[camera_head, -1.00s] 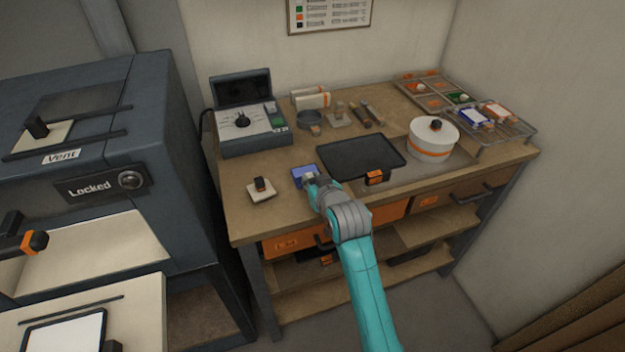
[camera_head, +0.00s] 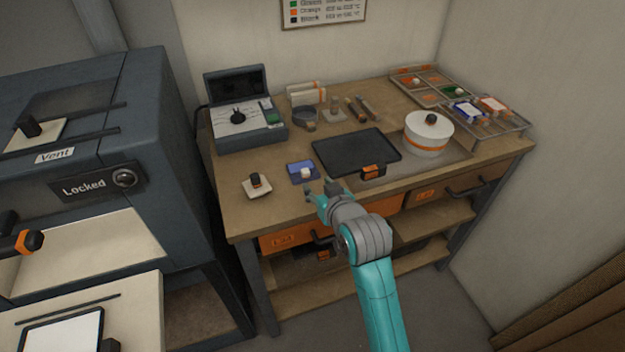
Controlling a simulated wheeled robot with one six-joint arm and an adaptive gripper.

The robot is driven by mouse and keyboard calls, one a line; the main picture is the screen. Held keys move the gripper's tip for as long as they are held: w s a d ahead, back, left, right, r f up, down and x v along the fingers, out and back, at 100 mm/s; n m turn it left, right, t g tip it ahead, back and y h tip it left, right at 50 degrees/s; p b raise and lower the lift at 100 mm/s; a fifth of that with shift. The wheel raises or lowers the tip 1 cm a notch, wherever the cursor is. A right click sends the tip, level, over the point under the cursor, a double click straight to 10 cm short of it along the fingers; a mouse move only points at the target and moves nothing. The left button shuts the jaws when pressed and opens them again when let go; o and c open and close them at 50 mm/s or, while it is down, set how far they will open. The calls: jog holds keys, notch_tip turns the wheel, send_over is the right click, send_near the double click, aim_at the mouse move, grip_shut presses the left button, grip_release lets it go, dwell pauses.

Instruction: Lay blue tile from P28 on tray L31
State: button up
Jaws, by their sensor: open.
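A blue tile (camera_head: 299,166) with a small white knob lies on the wooden worktop, left of a black tray (camera_head: 352,150) with an orange tag at its front edge. My gripper (camera_head: 321,190) is open and empty, just in front of and to the right of the blue tile, apart from it. I cannot read the labels P28 or L31 on anything here, so I cannot tell which tray is L31.
A white tile with a dark knob (camera_head: 257,186) lies left of the blue tile. A white lidded pot (camera_head: 428,135) stands right of the black tray. A control box (camera_head: 247,128) and small tools stand behind. A grey furnace (camera_head: 100,160) stands at left.

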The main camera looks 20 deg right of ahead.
jog(key=shift+v, duration=1.85)
jog(key=s+a+f, duration=0.1)
jog(key=s+f, duration=0.5)
jog(key=s, duration=0.4)
jog(key=s+f, duration=0.7)
jog(key=s, duration=0.2)
jog(key=s+r, duration=0.2)
jog(key=s, duration=0.9)
jog(key=s+r+t, duration=0.1)
jog(key=s, duration=1.1)
jog(key=shift+s+a+r, duration=0.2)
jog(key=shift+a+r, duration=0.05)
jog(key=shift+r, duration=0.15)
jog(key=shift+o, duration=0.5)
